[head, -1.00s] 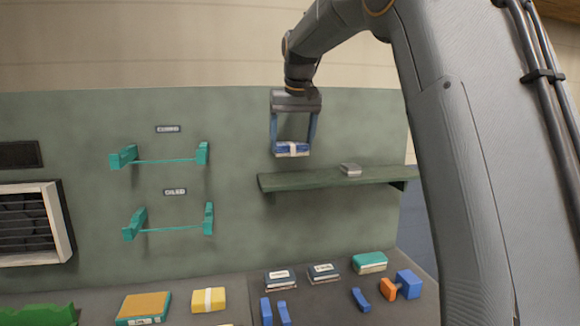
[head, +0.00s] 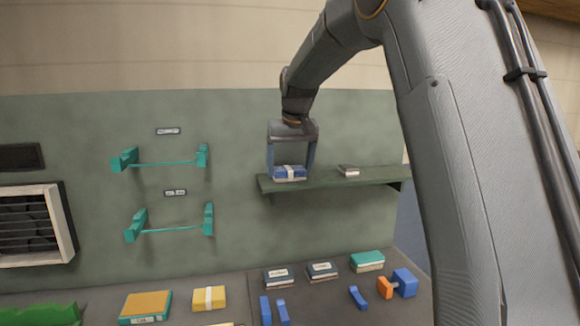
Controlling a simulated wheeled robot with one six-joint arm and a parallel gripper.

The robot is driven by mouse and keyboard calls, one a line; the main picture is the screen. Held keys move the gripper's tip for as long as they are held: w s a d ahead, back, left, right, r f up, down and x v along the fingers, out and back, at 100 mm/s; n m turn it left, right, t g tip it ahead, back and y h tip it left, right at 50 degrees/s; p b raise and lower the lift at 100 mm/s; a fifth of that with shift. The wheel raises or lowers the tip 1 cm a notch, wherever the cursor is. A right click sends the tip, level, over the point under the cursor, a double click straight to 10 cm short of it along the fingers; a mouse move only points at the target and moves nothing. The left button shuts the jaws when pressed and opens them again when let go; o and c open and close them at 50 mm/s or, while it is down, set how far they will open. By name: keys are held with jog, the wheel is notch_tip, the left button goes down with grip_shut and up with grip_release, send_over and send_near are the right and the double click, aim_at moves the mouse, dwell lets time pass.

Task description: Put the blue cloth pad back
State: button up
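The blue cloth pad (head: 282,174), with a white band around it, is between the fingers of my gripper (head: 290,170). The gripper points down and is shut on the pad's two ends. The pad is at the left end of the green wall shelf (head: 325,179), at about the height of its top. I cannot tell whether the pad touches the shelf.
A small grey-white block (head: 348,171) sits on the shelf to the right of the pad. Two teal brackets (head: 165,163) hang on the wall at left. The bench below holds a yellow pad (head: 208,299), dark booklets (head: 278,278) and a teal block (head: 368,261).

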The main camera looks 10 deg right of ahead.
jog(key=shift+o, duration=1)
jog(key=shift+s+r, duration=0.1)
jog(key=shift+r, duration=0.45)
jog(key=b+v, duration=0.3)
jog(key=v, duration=0.8)
jog(key=shift+s+f, duration=0.1)
jog(key=shift+s, duration=0.05)
